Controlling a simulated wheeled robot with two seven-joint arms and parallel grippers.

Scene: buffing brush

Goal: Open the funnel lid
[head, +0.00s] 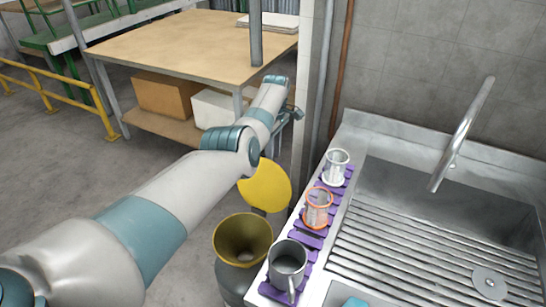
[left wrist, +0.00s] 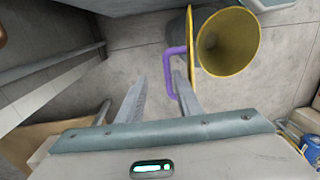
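A yellow funnel (head: 243,240) sits on a grey container (head: 232,280) on the floor beside the sink. Its round yellow lid (head: 266,186) stands up, tilted away from the open mouth. In the left wrist view the funnel's mouth (left wrist: 230,42) is uncovered, and the lid (left wrist: 192,62) shows nearly edge-on with a purple handle (left wrist: 170,72). My left gripper (left wrist: 160,82) is open, its right finger at the handle by the lid's outer face; I cannot tell if they touch. In the head view my arm largely hides this gripper. My right gripper is not in view.
A steel sink (head: 440,205) with a tap (head: 462,140) fills the right. Several mugs, one of them grey (head: 287,262), stand on purple slatted mats along its left edge. A wooden table (head: 180,45) with boxes below stands behind. Open floor lies at left.

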